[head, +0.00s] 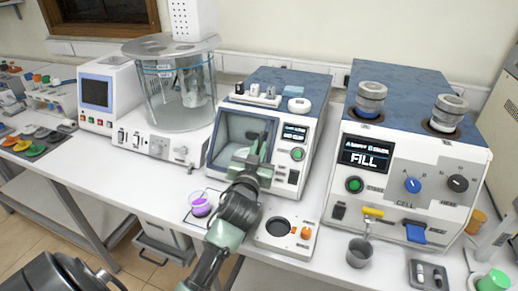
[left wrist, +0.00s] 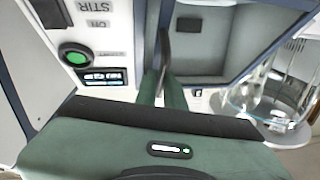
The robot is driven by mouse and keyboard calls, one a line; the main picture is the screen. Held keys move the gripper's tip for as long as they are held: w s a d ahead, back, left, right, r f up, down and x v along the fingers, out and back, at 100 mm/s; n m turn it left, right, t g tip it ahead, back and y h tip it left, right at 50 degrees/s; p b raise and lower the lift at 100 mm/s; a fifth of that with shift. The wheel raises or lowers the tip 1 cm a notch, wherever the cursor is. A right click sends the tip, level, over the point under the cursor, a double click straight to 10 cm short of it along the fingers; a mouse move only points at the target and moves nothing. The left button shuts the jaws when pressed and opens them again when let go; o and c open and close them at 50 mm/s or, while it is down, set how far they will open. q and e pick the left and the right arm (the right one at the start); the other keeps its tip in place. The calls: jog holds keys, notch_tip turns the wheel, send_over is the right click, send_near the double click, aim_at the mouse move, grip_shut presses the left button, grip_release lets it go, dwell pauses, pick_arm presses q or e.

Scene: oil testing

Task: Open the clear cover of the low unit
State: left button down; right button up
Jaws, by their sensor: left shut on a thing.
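The low unit (head: 308,120) is the white box with a blue top in the middle of the bench. Its clear cover (head: 232,132) is the framed window on the left of its front, with a dark chamber behind it. My left gripper (head: 261,142) is at the right edge of this cover, shut on what looks like its dark upright handle. In the left wrist view the gripper (left wrist: 163,85) has its fingers close together around the dark bar (left wrist: 165,45) beside the window (left wrist: 203,42). The gripper hides part of the cover. My right gripper is not in view.
A taller unit (head: 415,150) marked FILL stands at right. A glass-jar apparatus (head: 180,85) stands at left. A beaker with purple liquid (head: 200,205), a small plate with a round dark well (head: 285,232) and a grey cup (head: 359,252) are near the front edge.

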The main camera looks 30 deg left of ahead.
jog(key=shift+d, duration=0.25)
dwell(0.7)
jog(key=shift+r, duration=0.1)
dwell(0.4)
